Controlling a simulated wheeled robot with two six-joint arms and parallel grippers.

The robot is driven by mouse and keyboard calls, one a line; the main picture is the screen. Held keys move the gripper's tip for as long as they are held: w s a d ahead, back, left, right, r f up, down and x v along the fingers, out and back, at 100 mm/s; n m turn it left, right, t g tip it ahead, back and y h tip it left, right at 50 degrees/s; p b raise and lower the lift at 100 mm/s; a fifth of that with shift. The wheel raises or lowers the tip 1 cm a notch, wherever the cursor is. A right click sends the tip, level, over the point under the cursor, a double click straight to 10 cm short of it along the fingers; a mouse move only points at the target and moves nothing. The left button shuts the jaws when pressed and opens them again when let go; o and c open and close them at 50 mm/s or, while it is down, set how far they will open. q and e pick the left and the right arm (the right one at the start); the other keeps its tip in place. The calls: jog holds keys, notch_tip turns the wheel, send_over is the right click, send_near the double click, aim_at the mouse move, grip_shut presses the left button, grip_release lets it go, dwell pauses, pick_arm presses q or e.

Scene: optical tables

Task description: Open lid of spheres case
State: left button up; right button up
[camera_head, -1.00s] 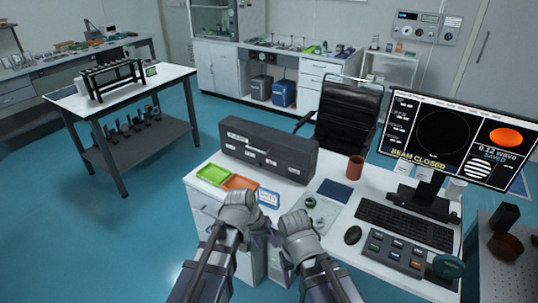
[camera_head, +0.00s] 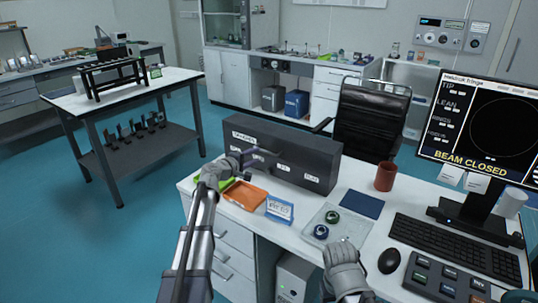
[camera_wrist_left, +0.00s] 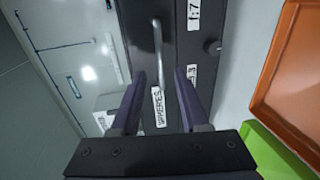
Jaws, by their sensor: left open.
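The spheres case is a long dark grey box (camera_head: 310,152) standing on the white desk in the head view. Its front carries several white labels and a shut lid. In the left wrist view the case (camera_wrist_left: 177,35) shows turned, with a "SPHERES" label (camera_wrist_left: 159,107) and a pale bar handle (camera_wrist_left: 157,50). My left gripper (camera_head: 262,155) is at the case's left front, above the trays. Its fingers (camera_wrist_left: 160,85) are open on both sides of the label and handle line; contact cannot be told. My right gripper (camera_head: 343,250) is low over the desk's front edge, its fingers unclear.
A clear plate (camera_head: 338,228) with round parts, a red mug (camera_head: 385,176), a mouse (camera_head: 389,260) and a keyboard (camera_head: 450,245) stand to the right.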

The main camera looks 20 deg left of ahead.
aim_at(265, 151)
pick_arm(q)
jog(key=b+x, duration=0.1)
jog(key=x, duration=0.7)
jog(key=shift+b, duration=0.3)
jog(key=shift+s, duration=0.1)
grip_shut()
dwell(1.0)
